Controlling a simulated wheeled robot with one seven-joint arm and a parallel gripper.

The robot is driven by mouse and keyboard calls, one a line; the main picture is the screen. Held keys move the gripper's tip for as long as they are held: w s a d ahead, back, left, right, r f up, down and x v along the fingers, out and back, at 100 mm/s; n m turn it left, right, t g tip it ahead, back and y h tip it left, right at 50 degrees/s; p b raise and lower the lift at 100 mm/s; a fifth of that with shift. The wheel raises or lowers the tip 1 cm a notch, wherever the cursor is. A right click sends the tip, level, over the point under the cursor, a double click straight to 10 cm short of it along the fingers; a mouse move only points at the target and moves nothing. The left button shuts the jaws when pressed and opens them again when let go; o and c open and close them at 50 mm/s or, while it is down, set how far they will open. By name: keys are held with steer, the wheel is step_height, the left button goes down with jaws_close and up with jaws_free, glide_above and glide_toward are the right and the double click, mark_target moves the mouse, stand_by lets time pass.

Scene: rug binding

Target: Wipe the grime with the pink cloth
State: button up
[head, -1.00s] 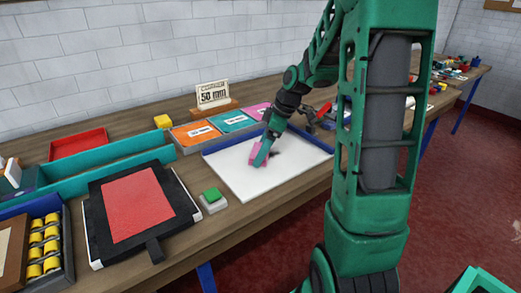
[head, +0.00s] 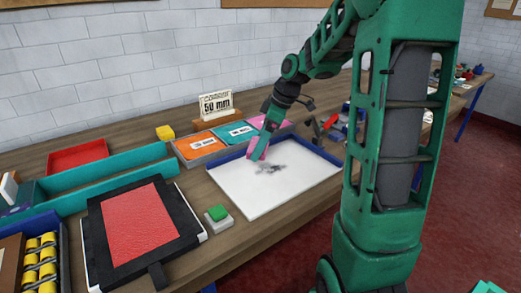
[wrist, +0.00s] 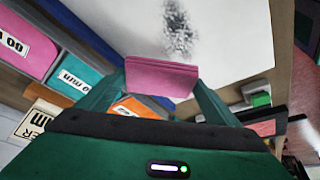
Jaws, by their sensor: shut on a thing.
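My gripper (head: 257,153) is shut on the pink cloth (wrist: 160,76), a folded block between the fingers. It is over the back part of the white board (head: 240,197), near its blue back rim. Whether the cloth touches the board I cannot tell. The grime is a dark, speckled smudge (head: 270,168) on the board, just in front and to the right of the cloth in the head view.
A rack with orange (head: 202,145), teal (head: 236,132) and pink sleeves stands behind the board, below a "50 mm" sign (head: 215,102). A green button (head: 217,213) and a black frame with a red panel (head: 140,222) are to the left. The board's front is clear.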

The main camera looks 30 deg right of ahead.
steer(key=shift+r, duration=1.35)
